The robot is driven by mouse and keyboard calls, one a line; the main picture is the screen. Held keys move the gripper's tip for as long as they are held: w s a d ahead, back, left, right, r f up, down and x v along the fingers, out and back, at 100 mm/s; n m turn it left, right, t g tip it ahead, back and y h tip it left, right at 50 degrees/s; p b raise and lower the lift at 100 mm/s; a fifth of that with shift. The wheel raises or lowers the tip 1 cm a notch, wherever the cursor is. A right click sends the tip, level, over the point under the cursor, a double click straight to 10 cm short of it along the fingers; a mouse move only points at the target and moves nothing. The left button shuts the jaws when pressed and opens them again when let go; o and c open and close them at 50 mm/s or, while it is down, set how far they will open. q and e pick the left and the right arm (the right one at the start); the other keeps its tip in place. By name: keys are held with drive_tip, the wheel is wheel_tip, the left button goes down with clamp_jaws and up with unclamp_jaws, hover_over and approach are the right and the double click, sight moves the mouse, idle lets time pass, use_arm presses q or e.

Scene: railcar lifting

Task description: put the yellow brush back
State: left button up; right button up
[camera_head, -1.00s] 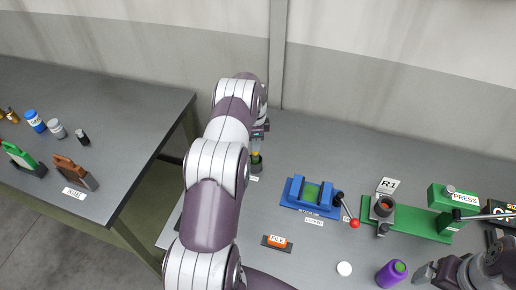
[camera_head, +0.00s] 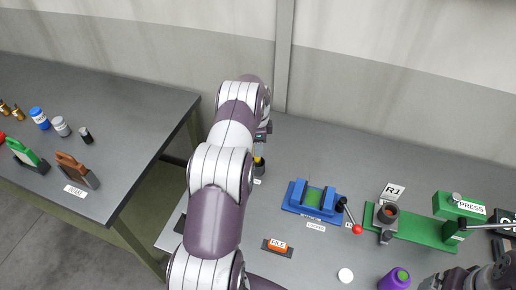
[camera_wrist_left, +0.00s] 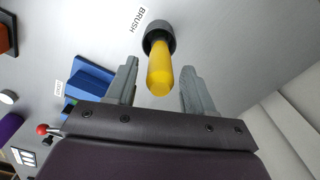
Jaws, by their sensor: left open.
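The yellow brush (camera_wrist_left: 159,70) stands handle-up in a round dark holder (camera_wrist_left: 160,37) beside a BRUSH label in the left wrist view. In the head view the brush (camera_head: 258,160) shows small, just below my left gripper (camera_head: 264,130). My left gripper (camera_wrist_left: 158,68) is open, with one finger on each side of the handle and a gap to both. The brush's lower end is hidden in the holder. My right gripper (camera_head: 440,282) is partly cut off at the bottom right, and its fingers are not clear.
On the table are a blue vise (camera_head: 313,200) with a red-knobbed lever, an orange file (camera_head: 277,245) in a holder, a green press (camera_head: 459,206), a white disc (camera_head: 345,275) and a purple cylinder (camera_head: 394,279). A side table (camera_head: 120,105) at left holds several bottles and tools.

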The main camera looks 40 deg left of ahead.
use_arm(q)
wheel_tip(320, 180, up, 4)
drive_tip(key=shift+f+b, duration=0.15)
drive_tip(key=shift+b, duration=0.55)
drive_tip(key=r+p, duration=0.1)
drive_tip(key=r, duration=0.1)
drive_tip(key=r+p, duration=0.1)
drive_tip(key=r, duration=0.1)
drive_tip(key=r+p, duration=0.1)
drive_tip(key=r, duration=0.1)
drive_tip(key=shift+d+r, duration=0.25)
drive_tip(key=shift+r, duration=0.1)
drive_tip(key=s+d+r+n, duration=0.3)
drive_tip(key=s+d+r, duration=0.15)
drive_tip(key=d, duration=0.45)
drive_tip(key=s+d+r+n, duration=0.3)
drive_tip(key=s+d, duration=0.3)
drive_tip(key=d, duration=0.4)
drive_tip(key=s+d+n+t, duration=0.1)
drive_tip(key=s+d+n, duration=0.2)
drive_tip(key=s, duration=0.9)
drive_tip(key=shift+s+d+r+n, duration=0.15)
drive_tip(key=shift+d+r+n, duration=0.2)
drive_tip(key=shift+d, duration=1.15)
use_arm(e)
drive_tip(key=shift+s+r, duration=0.15)
drive_tip(key=shift+r, duration=0.4)
